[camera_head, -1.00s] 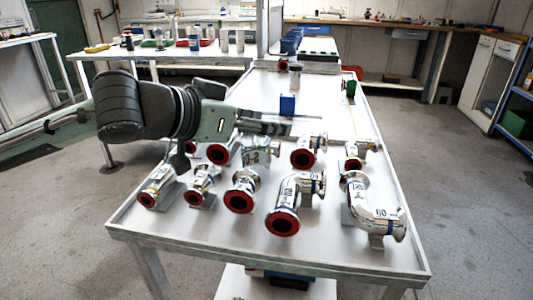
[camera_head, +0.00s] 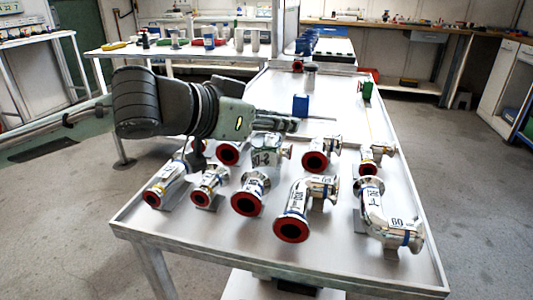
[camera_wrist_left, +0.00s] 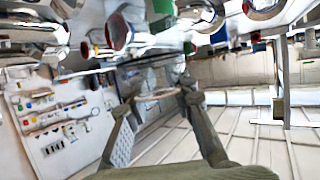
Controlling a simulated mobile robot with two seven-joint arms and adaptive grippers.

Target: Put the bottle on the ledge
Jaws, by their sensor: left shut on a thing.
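My left gripper (camera_head: 290,123) reaches in from the left above the near half of the white table (camera_head: 190,240), over the back row of pipe fittings. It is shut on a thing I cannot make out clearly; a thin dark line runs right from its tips. In the left wrist view its two fingers (camera_wrist_left: 158,92) stand apart, with a thin tan rim between them. I cannot tell whether this is the bottle. A grey cylinder (camera_head: 310,75) stands upright at the table's far end. I cannot identify the ledge. My right gripper is not in view.
Several shiny elbow pipes with red-ringed ends, such as this one (camera_head: 297,213), crowd the table's near half. A blue block (camera_head: 300,106) and a green item (camera_head: 366,90) stand farther back. The table's middle right is mostly clear. A side table (camera_head: 180,52) with containers is behind.

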